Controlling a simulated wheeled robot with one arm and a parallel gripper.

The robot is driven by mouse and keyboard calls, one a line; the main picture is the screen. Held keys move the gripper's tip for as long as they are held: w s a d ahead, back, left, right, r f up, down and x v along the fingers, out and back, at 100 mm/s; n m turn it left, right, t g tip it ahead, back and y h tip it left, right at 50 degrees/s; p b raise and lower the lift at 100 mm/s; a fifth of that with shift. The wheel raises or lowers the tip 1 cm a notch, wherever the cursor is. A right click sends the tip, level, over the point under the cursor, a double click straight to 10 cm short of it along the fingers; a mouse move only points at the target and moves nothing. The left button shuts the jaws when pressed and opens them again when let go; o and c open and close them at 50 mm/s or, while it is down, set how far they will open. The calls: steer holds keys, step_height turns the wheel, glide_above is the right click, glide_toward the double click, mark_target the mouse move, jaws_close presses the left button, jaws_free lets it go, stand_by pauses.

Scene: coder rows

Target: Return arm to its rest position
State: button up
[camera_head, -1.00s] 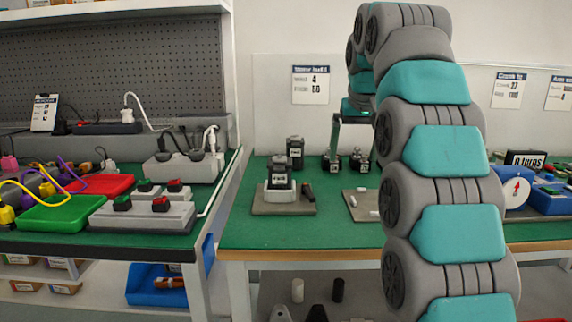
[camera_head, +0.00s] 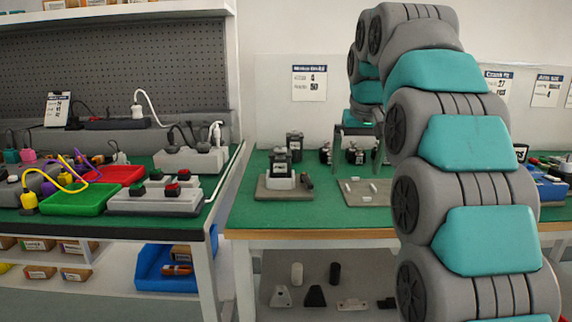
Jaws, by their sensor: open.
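My arm, made of grey and teal segments, rises at the right of the head view and curls over at the top. My gripper (camera_head: 360,150) hangs from the arm's far end, pointing down over the back of the green-topped table (camera_head: 300,212). Its two fingers stand apart with nothing seen held between them. A grey board (camera_head: 370,194) with several small pale pieces lies below and in front of it. Small dark parts (camera_head: 355,155) stand behind or between the fingers; I cannot tell whether they touch. The arm hides part of the table's right side.
A black device on a pale base (camera_head: 280,172) stands left of my gripper. The left bench holds a green tray (camera_head: 70,203), a red tray (camera_head: 118,174), a button box (camera_head: 155,199) and a power strip (camera_head: 190,160). A gap separates the two benches.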

steer(key=s+f+g, duration=0.2)
steer(key=s+f, duration=0.7)
steer(key=s, duration=0.4)
steer(key=s+f+g, duration=0.1)
steer(key=s+f, duration=0.9)
steer(key=s, duration=0.4)
steer(key=s+f+g, duration=0.2)
steer(key=s+f, duration=0.8)
steer(key=s, duration=0.3)
steer(key=shift+s+g, duration=0.3)
steer(key=shift+s, duration=0.05)
